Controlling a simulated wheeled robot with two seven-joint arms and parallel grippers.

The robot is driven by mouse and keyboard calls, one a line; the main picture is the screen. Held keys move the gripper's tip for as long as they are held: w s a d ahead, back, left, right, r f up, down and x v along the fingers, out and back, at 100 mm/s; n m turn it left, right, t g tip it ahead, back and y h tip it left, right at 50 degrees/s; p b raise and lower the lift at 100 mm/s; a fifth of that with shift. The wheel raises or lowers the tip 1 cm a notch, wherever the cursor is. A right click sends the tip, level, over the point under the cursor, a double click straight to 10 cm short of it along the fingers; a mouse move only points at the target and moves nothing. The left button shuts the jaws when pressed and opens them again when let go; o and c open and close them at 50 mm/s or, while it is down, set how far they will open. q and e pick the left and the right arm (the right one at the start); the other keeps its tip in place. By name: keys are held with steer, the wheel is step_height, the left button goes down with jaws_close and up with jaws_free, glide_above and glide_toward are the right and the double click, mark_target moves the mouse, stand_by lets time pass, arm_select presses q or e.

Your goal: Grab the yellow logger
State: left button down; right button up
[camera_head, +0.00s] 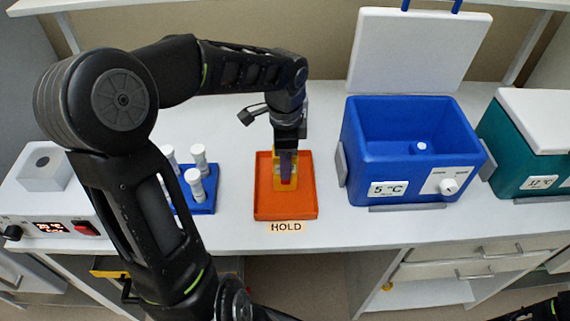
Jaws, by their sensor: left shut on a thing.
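The yellow logger (277,168) is at the orange tray (285,208) labelled HOLD, in the upper middle of it. My left gripper (287,170) points down over the tray and is shut on the yellow logger. The fingers hide much of the logger, and a small red part shows at its lower end. I cannot tell whether the logger touches the tray floor. My right gripper does not show; only a dark piece of my own body is at the lower right corner.
An open blue cooler box (403,168) marked 5 °C stands right of the tray, its white lid (418,50) raised. A closed teal box (530,145) is farther right. A blue rack (203,200) with white-capped vials and a white device (50,205) are on the left.

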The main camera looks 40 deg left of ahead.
arm_select(q)
steer(key=shift+r, duration=0.15)
step_height(320, 180, up, 10)
steer(key=shift+f+b, duration=0.1)
steer(key=shift+b, duration=0.35)
steer(key=shift+f, duration=0.1)
stand_by(0.4)
